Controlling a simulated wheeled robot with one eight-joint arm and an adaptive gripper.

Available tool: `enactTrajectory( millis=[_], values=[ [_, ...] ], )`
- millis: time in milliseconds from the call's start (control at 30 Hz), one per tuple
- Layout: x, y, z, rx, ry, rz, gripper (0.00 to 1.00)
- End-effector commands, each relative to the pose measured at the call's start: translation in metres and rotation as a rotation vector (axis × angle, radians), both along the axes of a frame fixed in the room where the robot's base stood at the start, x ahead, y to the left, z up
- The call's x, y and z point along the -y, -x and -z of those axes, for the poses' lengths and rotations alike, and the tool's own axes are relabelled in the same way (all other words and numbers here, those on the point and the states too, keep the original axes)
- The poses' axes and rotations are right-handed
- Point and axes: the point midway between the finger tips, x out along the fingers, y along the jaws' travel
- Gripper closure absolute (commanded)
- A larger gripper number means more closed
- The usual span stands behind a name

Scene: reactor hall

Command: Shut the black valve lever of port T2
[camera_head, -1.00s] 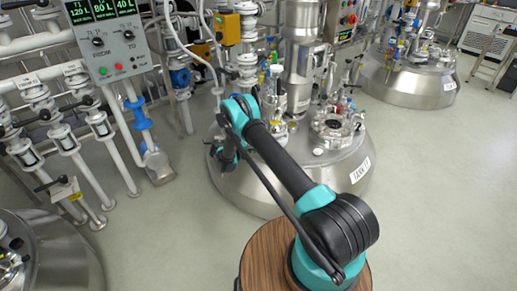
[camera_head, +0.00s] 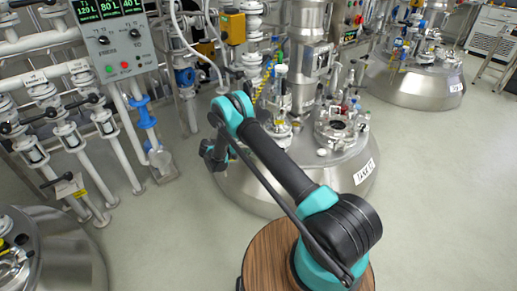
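Several black valve levers sit on the white pipe rack at the left: one at the far left (camera_head: 12,127), one beside it (camera_head: 42,117), one further right (camera_head: 84,101) and a lower one (camera_head: 56,180) by a yellow-marked tag. The small white pipe labels are too blurred to read, so I cannot tell which lever belongs to port T2. My arm reaches from the wooden-topped base up and left. Its dark far end, with my gripper (camera_head: 213,157), is beside the middle tank, partly behind the arm. It is apart from the levers, and its fingers cannot be made out.
A control box (camera_head: 118,38) with green readouts hangs above the pipes. The steel tank (camera_head: 345,176) with glassware on top stands behind my arm. Another tank (camera_head: 62,250) is at lower left. Grey floor (camera_head: 150,235) is open between them and at right.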

Motion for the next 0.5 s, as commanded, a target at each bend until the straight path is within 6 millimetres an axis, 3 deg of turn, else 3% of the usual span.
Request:
enactTrajectory(
  millis=[200,500],
  values=[
    [-0.029,0.013,-0.012,0.0,0.0,0.0,0.59],
    [-0.038,0.018,-0.016,0.0,0.0,0.0,0.59]
  ],
)
